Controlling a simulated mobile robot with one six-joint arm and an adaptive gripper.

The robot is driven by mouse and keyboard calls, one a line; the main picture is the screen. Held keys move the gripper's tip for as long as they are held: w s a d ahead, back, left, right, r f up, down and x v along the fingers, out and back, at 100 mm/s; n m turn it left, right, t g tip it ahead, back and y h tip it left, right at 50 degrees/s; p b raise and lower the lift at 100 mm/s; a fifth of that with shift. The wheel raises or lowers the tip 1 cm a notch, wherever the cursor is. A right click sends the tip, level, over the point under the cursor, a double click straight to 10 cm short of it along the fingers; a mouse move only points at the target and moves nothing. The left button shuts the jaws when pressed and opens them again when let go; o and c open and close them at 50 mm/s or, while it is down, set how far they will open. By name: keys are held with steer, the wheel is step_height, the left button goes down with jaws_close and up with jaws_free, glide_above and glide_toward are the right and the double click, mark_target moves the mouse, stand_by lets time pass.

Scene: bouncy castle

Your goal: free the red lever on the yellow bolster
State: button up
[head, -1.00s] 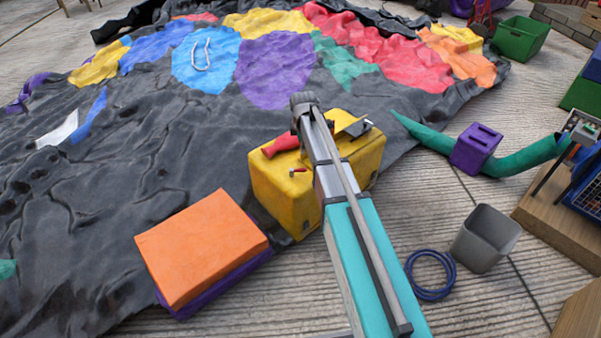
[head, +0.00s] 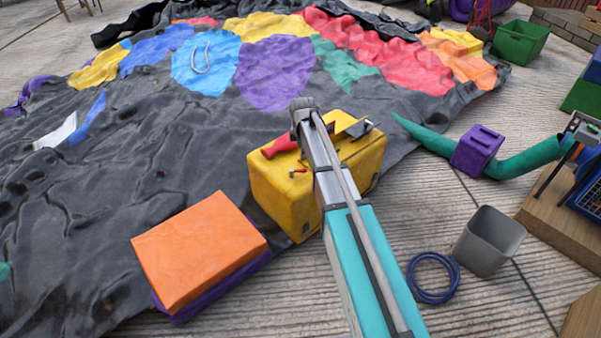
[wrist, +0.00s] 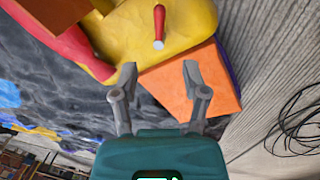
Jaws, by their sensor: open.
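The yellow bolster (head: 278,203) stands at the edge of the dark castle sheet, partly hidden behind my arm in the head view. The small red lever (head: 298,170) with a pale tip sits on it. In the wrist view the red lever (wrist: 159,22) points at the camera from the yellow bolster (wrist: 120,30), near the top centre. My gripper (wrist: 160,73) is open and empty, its two fingers spread below the lever in the picture and apart from it. A larger red piece (head: 280,147) lies on the bolster's top. My fingers cannot be made out in the head view.
An orange block (head: 200,250) lies on a purple one left of the bolster. Right of my arm are a blue coiled hose (head: 433,278), a grey bin (head: 490,241) and a green tube (head: 530,158) through a purple block (head: 476,151). Bare floor lies between.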

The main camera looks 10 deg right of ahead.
mark_target(301, 170)
steer(key=shift+w+f+b, duration=0.3)
steer(key=shift+f+b, duration=1.4)
steer(key=shift+f, duration=0.1)
steer(key=shift+w+f+b, duration=0.25)
steer(key=shift+f+b, duration=1.4)
steer(key=shift+f, duration=0.1)
steer(key=shift+w+f+b, duration=0.3)
steer(key=shift+f+b, duration=1.4)
steer(key=shift+f, duration=0.1)
jaws_close()
